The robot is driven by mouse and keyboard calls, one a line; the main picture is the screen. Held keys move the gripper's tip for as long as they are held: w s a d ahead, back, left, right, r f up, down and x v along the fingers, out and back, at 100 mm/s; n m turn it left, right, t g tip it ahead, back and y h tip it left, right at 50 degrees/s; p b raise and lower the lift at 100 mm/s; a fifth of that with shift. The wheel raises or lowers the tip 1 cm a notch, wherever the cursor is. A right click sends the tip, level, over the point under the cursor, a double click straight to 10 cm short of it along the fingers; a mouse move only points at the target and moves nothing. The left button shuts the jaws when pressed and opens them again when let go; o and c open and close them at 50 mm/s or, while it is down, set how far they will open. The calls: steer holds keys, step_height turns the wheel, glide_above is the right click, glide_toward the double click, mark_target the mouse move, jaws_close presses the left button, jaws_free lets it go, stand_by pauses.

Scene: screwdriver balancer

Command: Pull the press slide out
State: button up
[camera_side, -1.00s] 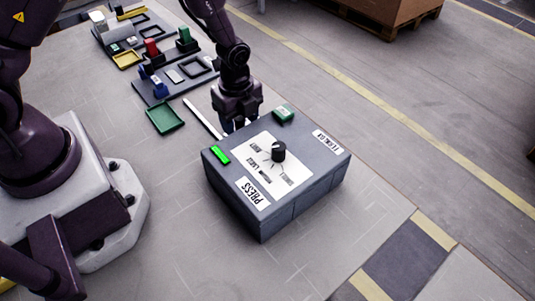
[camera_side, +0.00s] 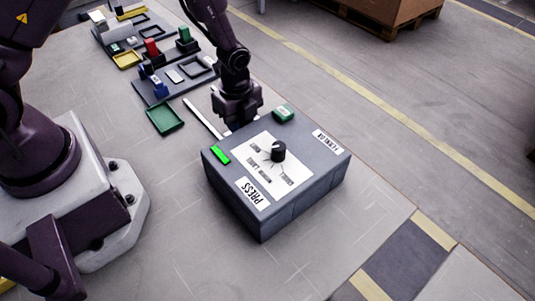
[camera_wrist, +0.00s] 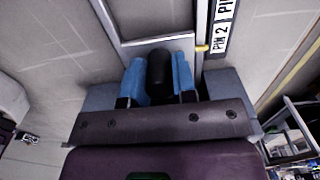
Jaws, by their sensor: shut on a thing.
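The press (camera_side: 310,185) is a grey box with a black dial, a white panel and a lit green strip on top. My gripper (camera_side: 238,122) is low behind its far side, where the box hides the fingertips. In the wrist view my gripper's blue fingers (camera_wrist: 159,80) are shut on a black rounded handle (camera_wrist: 160,66), one on each side. The handle appears to belong to the press slide. A pale frame (camera_wrist: 150,42) lies just beyond the handle, and I cannot tell whether it is part of the slide.
A white strip (camera_side: 203,118) lies left of my gripper, and a "PIN 2" label shows in the wrist view (camera_wrist: 221,35). A green tray (camera_side: 165,119) and a grey board (camera_side: 172,88) with coloured blocks stand farther back. The floor in front of the press is clear.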

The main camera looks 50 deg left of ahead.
steer(key=shift+a, duration=0.1)
steer(key=shift+a, duration=8.15)
steer(key=o, duration=1)
step_height(320, 180, up, 7)
